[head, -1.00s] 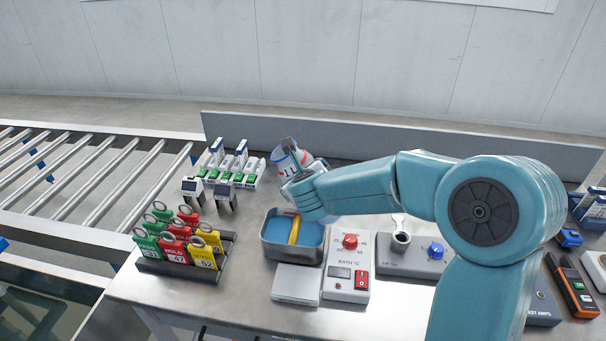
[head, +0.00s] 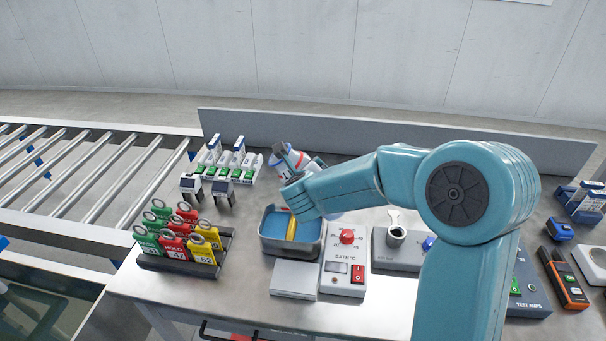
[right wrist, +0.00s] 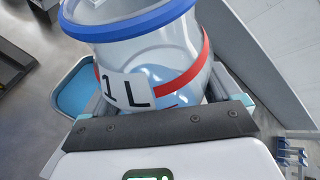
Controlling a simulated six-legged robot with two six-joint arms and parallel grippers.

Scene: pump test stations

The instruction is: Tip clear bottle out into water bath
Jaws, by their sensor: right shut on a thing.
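The clear bottle has a blue rim, a red band and a "1L" label. It shows in the head view (head: 273,163), partly hidden by my gripper, and close up in the right wrist view (right wrist: 140,62), with some bluish liquid inside. My right gripper (head: 287,165) is shut on the bottle and holds it tilted, behind the water bath. The water bath (head: 288,249) is a grey metal tub of blue water with a yellow stick-like thing in it. A corner of it shows at left in the right wrist view (right wrist: 62,106). My left gripper is not in view.
A bath control box (head: 345,266) stands right of the bath. A rack of green, red and yellow tags (head: 186,263) stands left. White-and-green blocks (head: 228,168) stand behind left. A grey box with a small cup (head: 396,238) is further right. A low wall (head: 400,133) runs behind.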

